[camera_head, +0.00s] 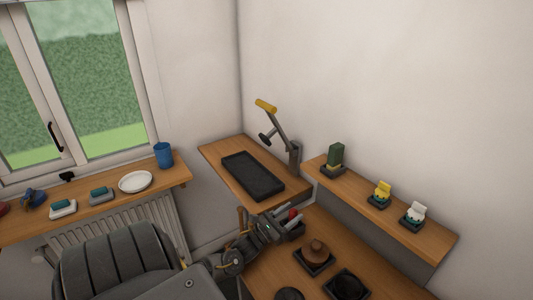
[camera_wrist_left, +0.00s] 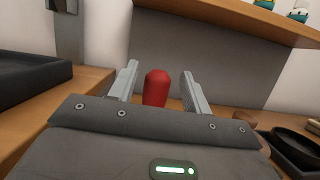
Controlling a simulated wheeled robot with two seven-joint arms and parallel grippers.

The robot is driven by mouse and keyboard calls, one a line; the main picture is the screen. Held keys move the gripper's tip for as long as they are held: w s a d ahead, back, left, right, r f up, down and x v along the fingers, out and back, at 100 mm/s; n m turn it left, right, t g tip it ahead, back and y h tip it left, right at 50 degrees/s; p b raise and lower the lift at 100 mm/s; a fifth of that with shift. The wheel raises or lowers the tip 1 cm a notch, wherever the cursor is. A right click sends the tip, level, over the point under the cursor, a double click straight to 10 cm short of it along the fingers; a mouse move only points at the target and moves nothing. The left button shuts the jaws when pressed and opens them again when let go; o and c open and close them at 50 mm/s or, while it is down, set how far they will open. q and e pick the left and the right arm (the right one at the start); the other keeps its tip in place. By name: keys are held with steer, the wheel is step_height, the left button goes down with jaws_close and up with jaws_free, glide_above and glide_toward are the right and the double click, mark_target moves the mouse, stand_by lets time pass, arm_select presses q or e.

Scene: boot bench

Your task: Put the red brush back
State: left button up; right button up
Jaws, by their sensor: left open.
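In the left wrist view the red brush (camera_wrist_left: 156,88) stands upright between the two grey fingers, with a visible gap on each side. Its lower part is hidden behind my gripper's body. My left gripper (camera_head: 289,215) is open, with its fingers either side of the red piece; it also shows in the left wrist view (camera_wrist_left: 160,74). A dark holder (camera_head: 295,232) sits close under the fingers, partly hidden. My right gripper is not in view.
A black tray (camera_head: 252,175) lies on the bench behind, by a yellow-handled lever (camera_head: 266,105). A raised shelf (camera_head: 435,238) holds green, yellow and white items.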

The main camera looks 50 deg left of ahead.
arm_select(q)
steer(key=s+b, duration=0.1)
steer(key=s, duration=0.2)
steer(key=s+b, duration=0.1)
steer(key=s, duration=0.3)
steer(key=s+a+b, duration=0.1)
steer(key=s, duration=0.3)
steer(key=shift+s+a+f, duration=0.1)
steer(key=shift+s+f, duration=0.1)
steer(key=shift+s+a+r, duration=0.1)
steer(key=shift+s+r, duration=0.1)
steer(key=shift+s, duration=0.65)
